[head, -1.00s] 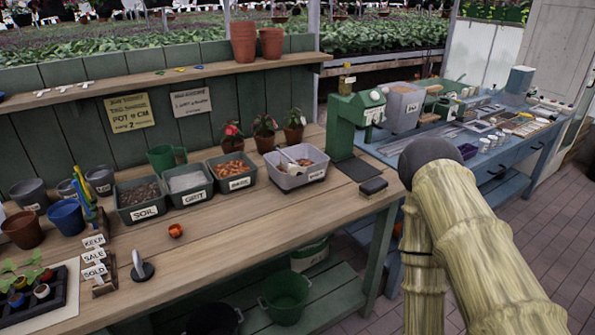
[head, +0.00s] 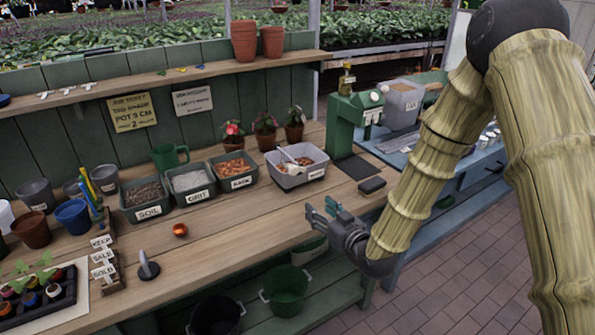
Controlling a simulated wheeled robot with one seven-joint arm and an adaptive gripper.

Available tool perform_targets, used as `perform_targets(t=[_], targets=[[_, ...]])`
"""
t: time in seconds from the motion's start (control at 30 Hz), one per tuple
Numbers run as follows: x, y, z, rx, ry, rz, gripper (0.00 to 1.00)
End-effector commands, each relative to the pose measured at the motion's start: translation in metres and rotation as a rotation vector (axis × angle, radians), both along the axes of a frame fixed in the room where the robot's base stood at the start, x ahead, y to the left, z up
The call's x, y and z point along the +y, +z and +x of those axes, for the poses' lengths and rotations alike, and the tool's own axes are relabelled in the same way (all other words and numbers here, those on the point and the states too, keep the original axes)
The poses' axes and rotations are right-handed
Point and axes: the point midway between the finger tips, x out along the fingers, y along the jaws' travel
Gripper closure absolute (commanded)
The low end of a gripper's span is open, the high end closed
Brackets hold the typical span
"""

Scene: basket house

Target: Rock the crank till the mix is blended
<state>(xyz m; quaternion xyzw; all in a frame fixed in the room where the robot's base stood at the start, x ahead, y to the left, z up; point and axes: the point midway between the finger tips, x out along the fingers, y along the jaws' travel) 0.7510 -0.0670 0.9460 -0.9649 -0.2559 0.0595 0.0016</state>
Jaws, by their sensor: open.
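A green machine (head: 342,125) stands at the right end of the wooden bench, with a pale round part (head: 375,98) on its upper side. I cannot make out a crank handle for certain. A grey tub (head: 293,178) left of the machine's base holds brown material, with a light scoop (head: 295,158) lying in it. How blended that material is cannot be told. My gripper (head: 322,210) is open and empty near the bench's front edge, in front of the grey tub and apart from it and the machine.
Soil (head: 147,212), grit (head: 193,195) and bark (head: 238,180) tubs stand left of the grey tub. A dark block (head: 372,185) lies by the bench's right end. Potted plants (head: 265,140) stand behind.

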Motion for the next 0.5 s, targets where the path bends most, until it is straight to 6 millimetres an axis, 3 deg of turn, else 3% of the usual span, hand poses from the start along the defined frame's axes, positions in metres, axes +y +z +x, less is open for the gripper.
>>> perform_targets(t=[0.03,0.17,0.5], targets=[[0.004,0.021,0.007,-0.045,0.01,0.011,0.51],[0.01,0.047,0.015,-0.108,0.027,0.027,0.51],[0.028,0.052,0.044,-0.118,0.031,0.029,0.51]])
